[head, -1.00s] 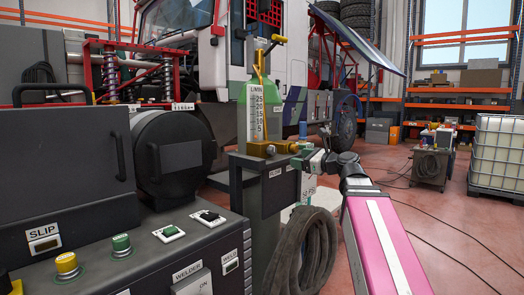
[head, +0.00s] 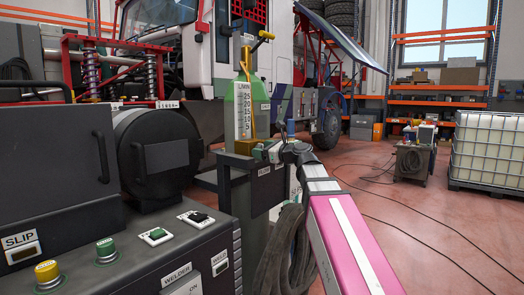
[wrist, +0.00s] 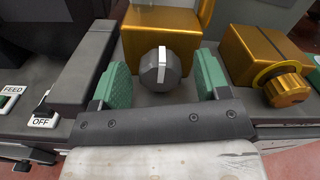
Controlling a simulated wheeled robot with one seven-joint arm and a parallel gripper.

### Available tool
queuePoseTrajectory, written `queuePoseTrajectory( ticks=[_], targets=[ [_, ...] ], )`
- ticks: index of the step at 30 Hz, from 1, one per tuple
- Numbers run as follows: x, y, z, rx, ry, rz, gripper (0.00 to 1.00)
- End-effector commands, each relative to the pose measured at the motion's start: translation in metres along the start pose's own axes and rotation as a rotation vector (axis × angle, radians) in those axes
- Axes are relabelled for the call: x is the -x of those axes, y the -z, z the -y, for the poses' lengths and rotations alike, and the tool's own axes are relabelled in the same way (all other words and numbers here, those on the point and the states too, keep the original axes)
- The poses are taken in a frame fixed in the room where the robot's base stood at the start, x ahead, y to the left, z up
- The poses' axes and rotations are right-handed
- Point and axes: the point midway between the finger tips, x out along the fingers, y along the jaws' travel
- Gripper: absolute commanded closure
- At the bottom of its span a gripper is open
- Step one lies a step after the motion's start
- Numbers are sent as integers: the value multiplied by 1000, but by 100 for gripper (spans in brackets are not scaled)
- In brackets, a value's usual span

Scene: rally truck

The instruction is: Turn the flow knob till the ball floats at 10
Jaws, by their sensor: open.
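The flow meter (head: 246,117) stands upright in the head view, with a white L/MIN scale marked 5 to 25. The ball is too small to make out. In the wrist view, the round grey flow knob (wrist: 160,70) sits on the front of a brass block (wrist: 158,32), its white pointer line near upright. My gripper (wrist: 161,80) is open, with one green pad on each side of the knob and a gap at both sides. My gripper also shows in the head view (head: 271,151), beside the meter's brass base; the knob is hidden there.
A second brass block (wrist: 262,50) with a ribbed brass fitting (wrist: 288,88) is close on the right. A dark box (wrist: 75,75) and switches are on the left. A hose coil (head: 285,250) hangs below my arm.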

Motion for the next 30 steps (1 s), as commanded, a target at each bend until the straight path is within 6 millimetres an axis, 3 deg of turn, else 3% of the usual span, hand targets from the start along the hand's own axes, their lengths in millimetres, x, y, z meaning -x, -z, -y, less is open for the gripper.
queuePoseTrajectory(
  ticks=[11,16,30],
  targets=[
    [-6,0,0,0,0,-1,31],
    [-5,0,0,0,0,0,81],
    [-5,0,-1,135,-1,0,81]
  ],
)
